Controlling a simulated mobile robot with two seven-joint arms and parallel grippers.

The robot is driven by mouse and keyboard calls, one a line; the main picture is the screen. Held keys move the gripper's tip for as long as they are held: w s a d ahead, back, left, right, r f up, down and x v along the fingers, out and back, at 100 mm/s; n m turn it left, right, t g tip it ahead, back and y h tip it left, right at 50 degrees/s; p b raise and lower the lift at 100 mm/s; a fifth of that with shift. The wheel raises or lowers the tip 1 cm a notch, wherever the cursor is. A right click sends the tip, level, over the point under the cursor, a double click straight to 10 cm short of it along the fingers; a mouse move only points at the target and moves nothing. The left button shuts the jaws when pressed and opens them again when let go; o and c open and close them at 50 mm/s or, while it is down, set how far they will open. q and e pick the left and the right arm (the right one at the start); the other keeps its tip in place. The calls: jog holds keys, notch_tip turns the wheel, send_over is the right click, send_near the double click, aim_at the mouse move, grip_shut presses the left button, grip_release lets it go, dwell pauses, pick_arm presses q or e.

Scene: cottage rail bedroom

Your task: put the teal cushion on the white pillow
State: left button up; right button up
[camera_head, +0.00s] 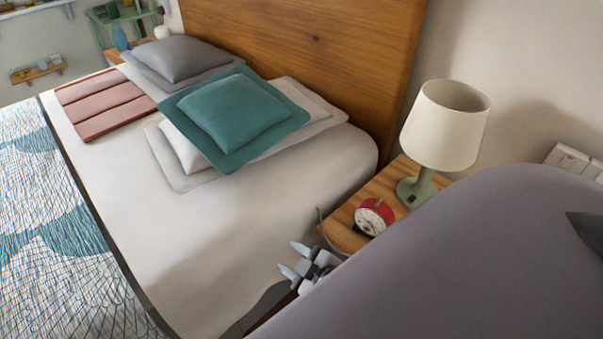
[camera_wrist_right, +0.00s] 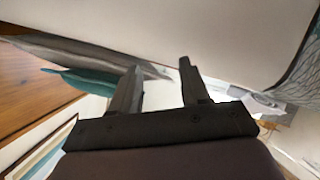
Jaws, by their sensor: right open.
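The teal cushion (camera_head: 238,112) lies on top of the white pillow (camera_head: 182,150) on the bed, slightly tilted, with the pillow's edges showing around its left, lower and right sides. The cushion also shows at the left in the right wrist view (camera_wrist_right: 88,82). My right gripper (camera_head: 293,259) is open and empty over the near right edge of the bed, well apart from the cushion. Its two fingers stand apart in the right wrist view (camera_wrist_right: 160,66). My left gripper is in neither view.
A grey cushion (camera_head: 174,59) and a folded pink cloth (camera_head: 102,104) lie farther left on the bed. The near white sheet (camera_head: 210,240) is clear.

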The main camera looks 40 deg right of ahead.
jog(key=s+a+f+m+g+y, duration=0.1)
jog(key=s+a+f+m+g, duration=0.1)
jog(key=s, duration=0.6)
jog(key=shift+a+f+m+y, duration=0.4)
jog(key=shift+a+f+m, duration=0.2)
jog(key=shift+a+m, duration=0.5)
notch_tip(320, 180, up, 5)
jog(key=p, duration=0.5)
